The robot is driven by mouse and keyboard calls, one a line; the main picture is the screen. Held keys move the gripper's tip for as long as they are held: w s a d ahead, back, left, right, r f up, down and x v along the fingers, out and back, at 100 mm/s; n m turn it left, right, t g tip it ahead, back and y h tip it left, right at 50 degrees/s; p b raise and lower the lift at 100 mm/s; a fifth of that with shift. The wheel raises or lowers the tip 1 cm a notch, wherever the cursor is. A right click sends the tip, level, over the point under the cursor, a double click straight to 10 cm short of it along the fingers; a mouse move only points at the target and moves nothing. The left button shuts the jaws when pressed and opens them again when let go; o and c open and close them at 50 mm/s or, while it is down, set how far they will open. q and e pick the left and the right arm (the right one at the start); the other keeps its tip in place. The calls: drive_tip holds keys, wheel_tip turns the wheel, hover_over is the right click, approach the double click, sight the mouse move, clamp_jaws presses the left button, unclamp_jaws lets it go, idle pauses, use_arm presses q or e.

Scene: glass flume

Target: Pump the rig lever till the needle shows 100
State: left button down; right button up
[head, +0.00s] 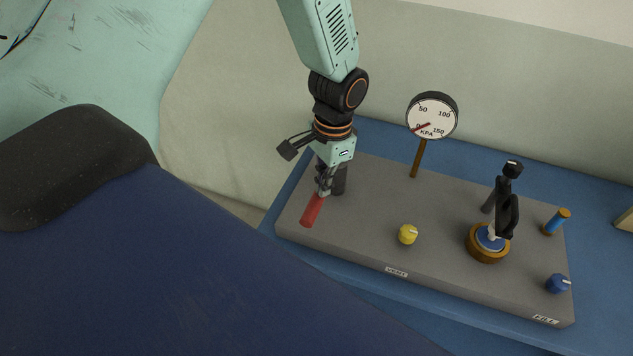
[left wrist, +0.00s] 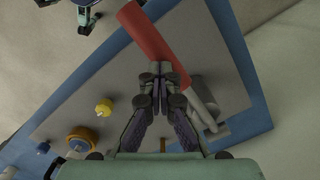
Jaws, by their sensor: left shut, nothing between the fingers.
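The rig lever has a red handle (head: 312,210) that slants down toward the front at the left end of the grey rig (head: 360,205). In the left wrist view the red handle (left wrist: 150,32) lies just beyond my fingertips. My left gripper (head: 324,190) is shut and empty at the upper end of the handle. Its closed fingertips (left wrist: 160,88) point at the handle; I cannot tell whether they touch it. My right gripper is not in view.
A yellow knob (head: 408,234) sits near the VENT label, a blue knob (head: 557,284) near FILL. A brass-rimmed round base (head: 486,252) with a tall black fitting (head: 508,215) stands right of centre.

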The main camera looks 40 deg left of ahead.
use_arm(q)
drive_tip(key=shift+w+d+r+p, duration=0.15)
drive_tip(key=shift+w+d+r, duration=0.1)
drive_tip(key=shift+w, duration=0.3)
drive_tip(key=shift+w+d+r+p, duration=0.1)
drive_tip(key=shift+w+d+p, duration=0.1)
drive_tip(key=shift+w, duration=0.35)
drive_tip(key=shift+r, duration=0.1)
wheel_tip(320, 180, up, 12)
drive_tip(key=w, duration=0.1)
drive_tip(key=shift+d, duration=0.2)
drive_tip(key=shift+w, duration=0.15)
